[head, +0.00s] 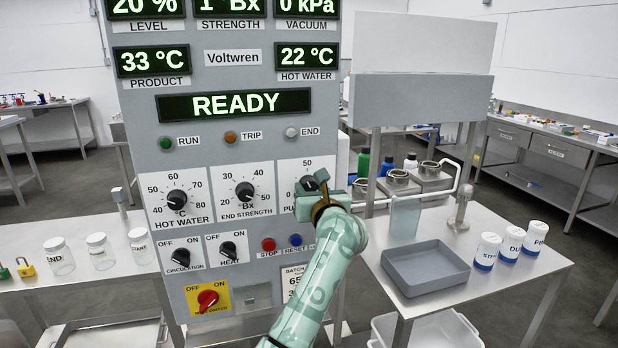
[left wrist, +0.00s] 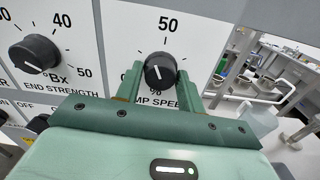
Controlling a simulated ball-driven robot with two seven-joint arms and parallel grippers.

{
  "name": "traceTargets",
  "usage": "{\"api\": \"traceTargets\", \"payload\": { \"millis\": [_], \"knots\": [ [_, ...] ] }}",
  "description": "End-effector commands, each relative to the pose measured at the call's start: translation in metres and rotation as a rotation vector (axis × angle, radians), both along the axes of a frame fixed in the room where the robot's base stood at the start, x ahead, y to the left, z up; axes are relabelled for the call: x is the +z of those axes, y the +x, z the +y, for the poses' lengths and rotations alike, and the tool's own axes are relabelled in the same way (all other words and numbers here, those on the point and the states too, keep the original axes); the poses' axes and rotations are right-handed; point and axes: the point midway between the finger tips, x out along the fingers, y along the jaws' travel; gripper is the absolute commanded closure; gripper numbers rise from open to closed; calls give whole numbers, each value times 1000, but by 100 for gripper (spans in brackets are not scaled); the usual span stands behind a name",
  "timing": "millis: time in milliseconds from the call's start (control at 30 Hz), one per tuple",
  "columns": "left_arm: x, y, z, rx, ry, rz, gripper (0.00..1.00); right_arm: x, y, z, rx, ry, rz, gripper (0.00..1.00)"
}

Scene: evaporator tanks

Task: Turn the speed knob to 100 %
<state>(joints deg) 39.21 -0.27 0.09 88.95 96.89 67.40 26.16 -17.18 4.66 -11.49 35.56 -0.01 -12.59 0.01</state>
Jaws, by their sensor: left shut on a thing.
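The pump speed knob (left wrist: 160,70) is black with a white pointer line, on a white scale plate on the grey panel. In the left wrist view it sits between the two green fingers of my left gripper (left wrist: 160,92), which is shut on it. Its pointer points up and to the left, short of the 50 mark at the top. Part of the scale, including its right end, is hidden behind the gripper. In the head view my left gripper (head: 322,205) covers most of the plate, and the knob's top (head: 316,179) shows above it. My right gripper is not in view.
The end strength knob (head: 244,192) and hot water knob (head: 177,200) are to the left. The red stop button (head: 268,244) and blue reset button (head: 295,240) are below. The display (head: 234,103) reads READY.

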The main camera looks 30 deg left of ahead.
Motion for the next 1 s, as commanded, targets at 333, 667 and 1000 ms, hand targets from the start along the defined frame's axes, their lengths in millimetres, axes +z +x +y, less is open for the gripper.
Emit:
{"api": "traceTargets", "payload": {
  "millis": [333, 667, 1000],
  "knots": [
    [6, -1, 0, -1, 213, 251, 84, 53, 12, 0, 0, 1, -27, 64],
    [6, -1, 0, -2, 416, 490, 85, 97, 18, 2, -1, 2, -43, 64],
    [6, -1, 0, -2, 626, 736, 85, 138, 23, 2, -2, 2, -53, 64]
  ]
}}
